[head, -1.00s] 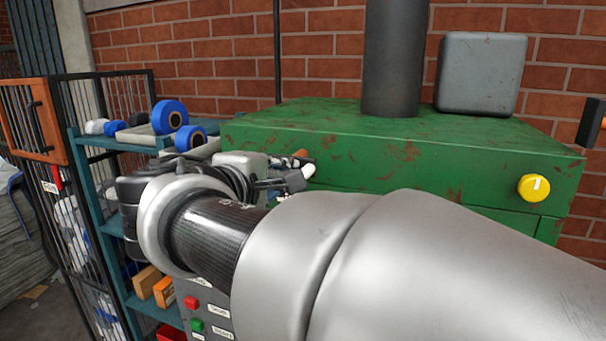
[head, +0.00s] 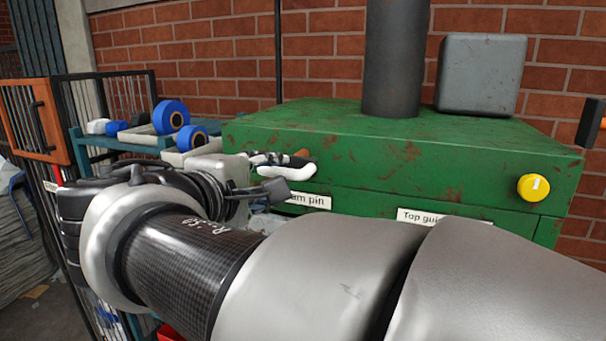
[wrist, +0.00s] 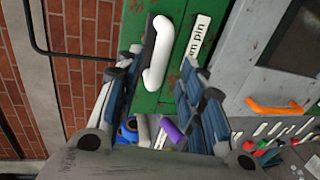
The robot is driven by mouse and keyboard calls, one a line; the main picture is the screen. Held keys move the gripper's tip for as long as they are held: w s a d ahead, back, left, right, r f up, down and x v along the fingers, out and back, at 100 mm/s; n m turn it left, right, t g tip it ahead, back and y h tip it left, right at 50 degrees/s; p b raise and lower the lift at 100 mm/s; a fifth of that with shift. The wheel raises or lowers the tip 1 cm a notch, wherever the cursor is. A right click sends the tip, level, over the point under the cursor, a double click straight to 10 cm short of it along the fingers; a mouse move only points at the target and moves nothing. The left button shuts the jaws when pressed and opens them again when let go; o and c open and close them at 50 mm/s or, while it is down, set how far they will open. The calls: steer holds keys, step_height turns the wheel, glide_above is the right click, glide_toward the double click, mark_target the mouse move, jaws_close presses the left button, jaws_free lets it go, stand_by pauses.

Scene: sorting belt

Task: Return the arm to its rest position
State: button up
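My arm (head: 190,250) reaches across the lower part of the head view, in front of the green cabinet. In the wrist view my gripper (wrist: 160,66) is open, with its two blue-padded fingers apart and nothing held between them. The white handle (wrist: 157,50) of the green cabinet appears beyond and between the fingertips; I cannot tell how far away it is. In the head view the fingers cannot be made out behind the wrist.
The green cabinet (head: 400,150) carries a dark pipe (head: 392,60), a grey box (head: 481,75) and a yellow button (head: 533,187). A shelf (head: 110,143) with blue rolls (head: 170,116) and a wire cage with an orange-framed latch (head: 35,120) stand at the left. A brick wall is behind.

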steer(key=shift+v, duration=1.25)
steer(key=s+d+f+m+g+b, duration=0.35)
steer(key=d+f+b, duration=0.25)
steer(key=d+f, duration=0.55)
steer(key=s+d+f+m+g+b, duration=0.2)
steer(key=s+d+f+g+b, duration=0.35)
steer(key=f, duration=0.85)
steer(key=s+d+f+m+y+b, duration=0.2)
steer(key=s+f+m+b, duration=0.2)
steer(key=f, duration=0.8)
steer(key=s+d+f+m+y+b, duration=0.2)
steer(key=s+f+b, duration=0.5)
steer(key=f, duration=0.4)
steer(key=shift+s+f+m+g+y+b, duration=0.4)
steer(key=shift+s+m+y, duration=0.3)
steer(key=shift+m, duration=0.55)
steer(key=shift+o, duration=0.6)
steer(key=shift+d, duration=0.1)
